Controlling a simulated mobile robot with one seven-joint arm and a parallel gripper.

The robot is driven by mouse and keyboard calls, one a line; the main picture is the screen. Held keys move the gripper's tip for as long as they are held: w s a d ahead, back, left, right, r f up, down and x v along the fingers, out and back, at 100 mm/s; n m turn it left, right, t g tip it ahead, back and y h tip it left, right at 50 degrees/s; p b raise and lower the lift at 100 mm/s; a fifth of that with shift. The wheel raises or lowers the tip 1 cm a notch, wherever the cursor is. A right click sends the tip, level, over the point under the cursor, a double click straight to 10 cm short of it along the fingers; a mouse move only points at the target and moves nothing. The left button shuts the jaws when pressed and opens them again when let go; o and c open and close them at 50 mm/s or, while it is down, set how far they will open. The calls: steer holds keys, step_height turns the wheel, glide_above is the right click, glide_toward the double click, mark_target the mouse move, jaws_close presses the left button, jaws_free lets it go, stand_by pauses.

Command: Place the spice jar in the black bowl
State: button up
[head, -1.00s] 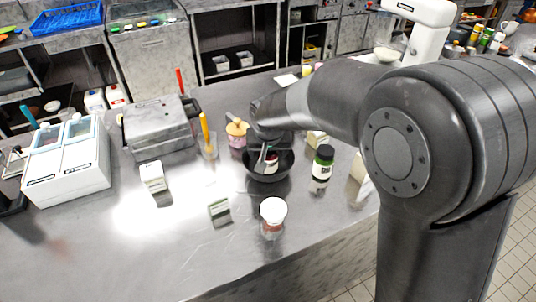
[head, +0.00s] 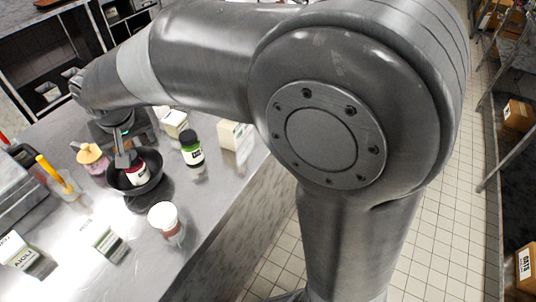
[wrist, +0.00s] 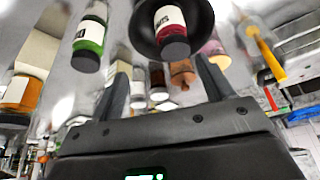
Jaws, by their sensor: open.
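The black bowl (head: 150,186) stands on the steel counter. The spice jar (head: 138,174), with a white label and a dark red end, is inside it and leans against its wall. The wrist view also shows the jar (wrist: 172,30) within the dark bowl (wrist: 205,18). My gripper (head: 122,158) is just above the bowl, with its fingers close to the jar. In the wrist view, its two fingers (wrist: 162,75) are spread, with nothing held between them. The head view does not show clearly whether a finger touches the jar.
A pink jar (head: 93,160) and an orange-handled tool (head: 52,170) are on the left. Small cartons (head: 110,243) stand nearby. The counter's right edge is close.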

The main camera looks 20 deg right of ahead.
steer(key=s+d+r+m+h, duration=0.1)
steer(key=s+d+r, duration=0.2)
steer(key=d, duration=0.7)
steer(key=s+d+r+m, duration=0.1)
steer(key=s+d+r, duration=0.15)
steer(key=d, duration=0.85)
steer(key=s+d+f+m+t, duration=0.1)
steer(key=s+d+f+m, duration=0.1)
steer(key=s+d, duration=0.9)
steer(key=shift+s+h, duration=0.4)
steer(key=shift+s, duration=0.2)
steer(key=shift+f, duration=0.1)
stand_by(4.1)
